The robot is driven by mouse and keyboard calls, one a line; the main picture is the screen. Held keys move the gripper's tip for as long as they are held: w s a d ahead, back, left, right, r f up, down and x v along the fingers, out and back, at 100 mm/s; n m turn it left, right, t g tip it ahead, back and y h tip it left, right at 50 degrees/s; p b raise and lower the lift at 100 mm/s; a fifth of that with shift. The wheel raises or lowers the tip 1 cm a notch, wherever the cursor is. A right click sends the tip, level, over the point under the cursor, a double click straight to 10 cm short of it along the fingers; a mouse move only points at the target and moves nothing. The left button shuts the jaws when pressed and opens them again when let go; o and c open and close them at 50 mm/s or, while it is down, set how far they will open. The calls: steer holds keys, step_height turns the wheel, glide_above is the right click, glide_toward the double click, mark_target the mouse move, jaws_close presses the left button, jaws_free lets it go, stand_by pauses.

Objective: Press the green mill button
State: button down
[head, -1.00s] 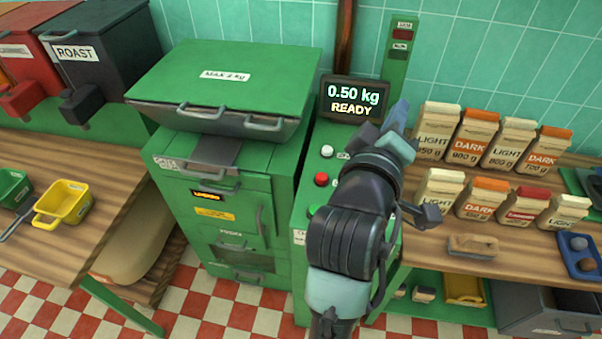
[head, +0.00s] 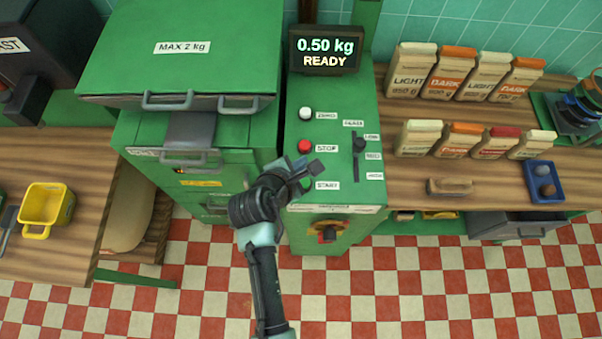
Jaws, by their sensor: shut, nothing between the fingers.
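The green mill (head: 215,45) has a control panel (head: 335,105) on its right part. The panel carries a white button labelled ZERO (head: 306,113), a red button labelled STOP (head: 304,146) and a START label (head: 327,185). The green button beside the START label is hidden behind my gripper (head: 307,170). My gripper is shut and empty, at the left part of the panel just below the red button. I cannot tell whether it touches the panel. The display (head: 326,50) reads 0.50 kg READY.
A black slider (head: 359,145) is on the panel's right side. A rotary knob (head: 328,233) is on the front below. Bags (head: 457,138) stand on the wooden counter at right, with a brush (head: 450,187) and a blue tray (head: 529,182). A yellow container (head: 46,208) is at left.

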steer(key=b, duration=0.8)
glide_above(305, 178)
steer(key=s, duration=0.2)
steer(key=f, duration=0.4)
steer(key=a+f, duration=0.1)
steer(key=f, duration=0.1)
steer(key=shift+f, duration=0.3)
steer(key=shift+f+b, duration=0.4)
steer(key=shift+f, duration=0.7)
steer(key=shift+f, duration=0.4)
steer(key=shift+f+b, duration=0.3)
steer(key=shift+f, duration=0.25)
stand_by(0.6)
steer(key=shift+r, duration=0.1)
steer(key=shift+r+p, duration=0.85)
steer(key=shift+p, duration=0.3)
